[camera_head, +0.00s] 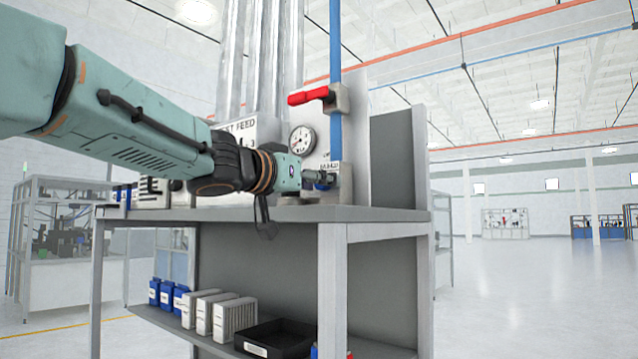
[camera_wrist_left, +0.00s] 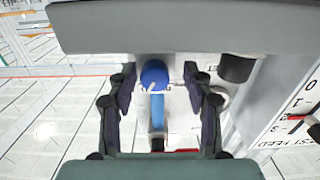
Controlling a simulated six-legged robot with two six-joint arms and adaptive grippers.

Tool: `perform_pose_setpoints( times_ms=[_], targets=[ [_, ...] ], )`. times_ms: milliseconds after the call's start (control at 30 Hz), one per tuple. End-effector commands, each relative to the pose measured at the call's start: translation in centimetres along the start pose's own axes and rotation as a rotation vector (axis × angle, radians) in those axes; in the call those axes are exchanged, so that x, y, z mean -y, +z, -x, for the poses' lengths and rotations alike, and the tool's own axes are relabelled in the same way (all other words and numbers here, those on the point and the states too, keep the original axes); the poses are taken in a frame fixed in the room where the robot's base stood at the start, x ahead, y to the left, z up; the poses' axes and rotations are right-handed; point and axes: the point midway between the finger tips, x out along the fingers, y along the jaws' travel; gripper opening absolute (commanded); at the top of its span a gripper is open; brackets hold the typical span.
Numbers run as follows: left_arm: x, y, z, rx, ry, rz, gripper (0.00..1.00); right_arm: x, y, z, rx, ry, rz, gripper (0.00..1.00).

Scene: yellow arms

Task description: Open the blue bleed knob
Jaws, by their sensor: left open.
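The blue bleed knob (camera_wrist_left: 154,73) shows between the two fingers of my left gripper (camera_wrist_left: 159,80) in the left wrist view. The fingers stand apart on either side of it, with visible gaps, and I cannot tell whether they touch it. In the head view, my left arm reaches in from the left and the gripper (camera_head: 319,180) is at the foot of the blue pipe (camera_head: 336,110), just above the bench top. There the blue knob (camera_head: 321,187) is mostly hidden behind the fingers. My right gripper is not in view.
A red valve lever (camera_head: 308,96) and a round gauge (camera_head: 302,140) sit above the gripper. The grey bench (camera_head: 385,214) has a lower shelf with blue and white boxes and a black tray (camera_head: 278,338). The floor to the right is clear.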

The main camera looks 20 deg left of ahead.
Motion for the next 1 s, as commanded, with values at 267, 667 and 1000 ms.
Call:
perform_pose_setpoints(
  times_ms=[267,667,1000],
  targets=[
    [-0.01,-0.03,0.08,0.0,0.0,-0.001,0.44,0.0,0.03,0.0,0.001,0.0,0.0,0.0],
    [-0.01,0.06,-0.08,0.001,-0.001,0.0,0.1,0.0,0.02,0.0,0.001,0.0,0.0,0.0],
    [-0.07,0.1,-0.16,0.002,0.0,-0.04,0.0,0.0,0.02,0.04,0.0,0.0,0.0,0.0]
  ],
)
